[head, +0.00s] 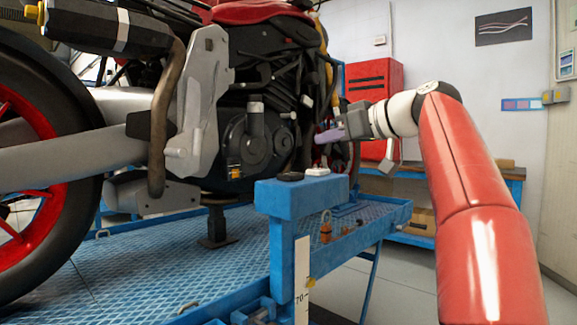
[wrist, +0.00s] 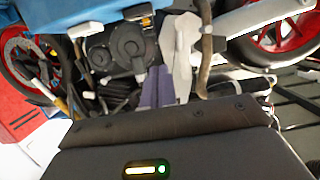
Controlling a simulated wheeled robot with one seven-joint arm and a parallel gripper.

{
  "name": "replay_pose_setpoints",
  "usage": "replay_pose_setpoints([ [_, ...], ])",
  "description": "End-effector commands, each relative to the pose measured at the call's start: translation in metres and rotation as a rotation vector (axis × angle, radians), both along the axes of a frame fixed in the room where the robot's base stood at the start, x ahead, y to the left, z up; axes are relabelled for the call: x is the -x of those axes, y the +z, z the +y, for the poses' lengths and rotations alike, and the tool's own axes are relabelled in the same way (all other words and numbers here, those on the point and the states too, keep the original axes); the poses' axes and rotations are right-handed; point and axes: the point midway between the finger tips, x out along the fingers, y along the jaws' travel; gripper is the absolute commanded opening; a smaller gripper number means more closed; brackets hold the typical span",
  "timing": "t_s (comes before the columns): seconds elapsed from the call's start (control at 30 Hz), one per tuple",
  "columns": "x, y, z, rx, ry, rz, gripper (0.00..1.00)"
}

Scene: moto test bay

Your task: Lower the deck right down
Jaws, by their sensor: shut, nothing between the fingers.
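The deck (head: 130,262) is a blue, diamond-plated lift platform with a motorcycle standing on it. A blue post (head: 283,225) rises at the deck's near right side. On its flat top sit a black button (head: 290,176) and a white button (head: 317,171). A white scale (head: 301,280) on the post's face reads 70 near a yellow pointer (head: 310,282). My gripper (head: 322,136) is above and behind the post top, apart from both buttons, pointing left toward the motorcycle. Its purple fingers are shut and empty; they also show in the wrist view (wrist: 154,88).
The motorcycle (head: 255,140) fills the left and middle, close to my gripper. Small orange-topped items (head: 326,228) lie on the deck behind the post. A red cabinet (head: 375,85) and blue bench (head: 515,185) stand behind. Floor is clear at the right of the deck.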

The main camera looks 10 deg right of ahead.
Motion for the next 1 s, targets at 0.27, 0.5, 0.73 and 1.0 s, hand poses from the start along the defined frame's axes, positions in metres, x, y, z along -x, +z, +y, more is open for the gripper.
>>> replay_pose_setpoints([
  [0.27, -0.006, -0.002, 0.005, 0.0, 0.001, 0.002, 0.0],
  [0.5, -0.039, -0.012, 0.03, -0.002, 0.003, 0.004, 0.0],
  [0.73, -0.079, -0.023, 0.059, -0.001, 0.002, 0.003, 0.0],
  [1.0, -0.079, -0.054, 0.058, -0.001, -0.003, 0.003, 0.0],
])
